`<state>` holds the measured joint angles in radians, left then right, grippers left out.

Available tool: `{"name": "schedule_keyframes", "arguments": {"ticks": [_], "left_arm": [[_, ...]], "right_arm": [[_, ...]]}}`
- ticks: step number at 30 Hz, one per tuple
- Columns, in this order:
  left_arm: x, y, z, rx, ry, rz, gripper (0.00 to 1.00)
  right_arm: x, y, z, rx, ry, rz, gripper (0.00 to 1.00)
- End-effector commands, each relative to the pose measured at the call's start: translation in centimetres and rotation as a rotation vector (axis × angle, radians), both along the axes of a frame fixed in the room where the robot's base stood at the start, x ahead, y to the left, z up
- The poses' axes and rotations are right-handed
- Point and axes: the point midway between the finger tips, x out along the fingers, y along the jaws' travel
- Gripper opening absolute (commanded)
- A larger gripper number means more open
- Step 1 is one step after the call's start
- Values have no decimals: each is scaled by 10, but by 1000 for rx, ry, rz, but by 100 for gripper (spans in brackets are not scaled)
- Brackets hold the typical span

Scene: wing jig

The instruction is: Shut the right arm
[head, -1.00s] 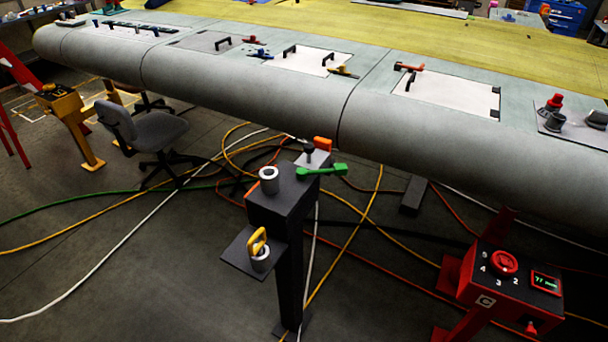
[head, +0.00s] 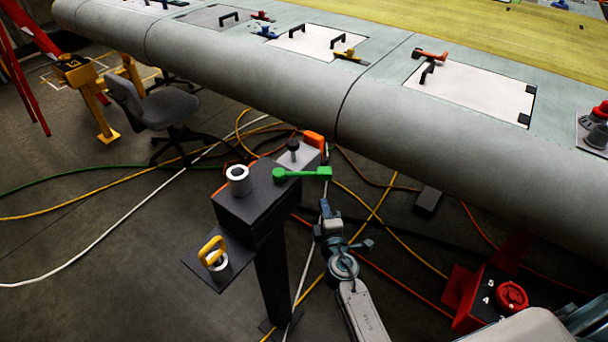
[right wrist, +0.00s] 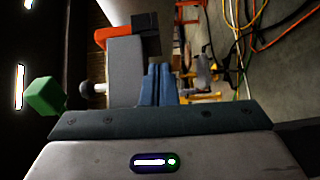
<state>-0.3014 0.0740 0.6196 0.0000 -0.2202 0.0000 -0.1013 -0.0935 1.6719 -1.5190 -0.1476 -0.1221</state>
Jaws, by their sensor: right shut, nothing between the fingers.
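A dark post (head: 262,215) stands in front of the wing, and I cannot tell which part is called the right arm. A green lever (head: 305,174) lies across its top, pointing right. Behind it is a grey block with a black knob (head: 293,148) and an orange piece (head: 314,140). My right gripper (head: 326,208) is shut and empty, below and right of the green lever's end, apart from it. In the right wrist view, the shut blue fingers (right wrist: 159,82) show beside the grey block (right wrist: 124,70), with the green end (right wrist: 44,96) at left. My left gripper is out of view.
A white ring (head: 238,180) stands on the post, and a yellow-handled cup (head: 214,257) sits on its side shelf. The grey wing (head: 240,70) spans behind. A red control box (head: 490,295) stands at right. Cables cross the floor.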

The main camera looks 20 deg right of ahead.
Motion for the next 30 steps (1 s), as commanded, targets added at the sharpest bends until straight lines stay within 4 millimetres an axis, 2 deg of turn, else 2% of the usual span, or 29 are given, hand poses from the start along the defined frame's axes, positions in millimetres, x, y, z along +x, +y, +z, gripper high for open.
{"name": "schedule_keyframes", "arguments": {"ticks": [2, 5, 12, 18, 24, 30], "left_arm": [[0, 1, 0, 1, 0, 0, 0], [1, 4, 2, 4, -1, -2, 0], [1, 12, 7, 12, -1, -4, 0], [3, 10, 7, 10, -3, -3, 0], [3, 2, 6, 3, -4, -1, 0], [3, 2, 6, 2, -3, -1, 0]], "right_arm": [[4, 0, 11, -22, -19, -1, 0], [12, -1, 13, -29, -22, -1, 0], [54, -8, 13, -28, -21, -2, 0], [85, -13, 12, -26, -20, -2, 0], [99, -15, 10, -25, -18, -2, 0], [101, -15, 10, -24, -18, -1, 0]]}}
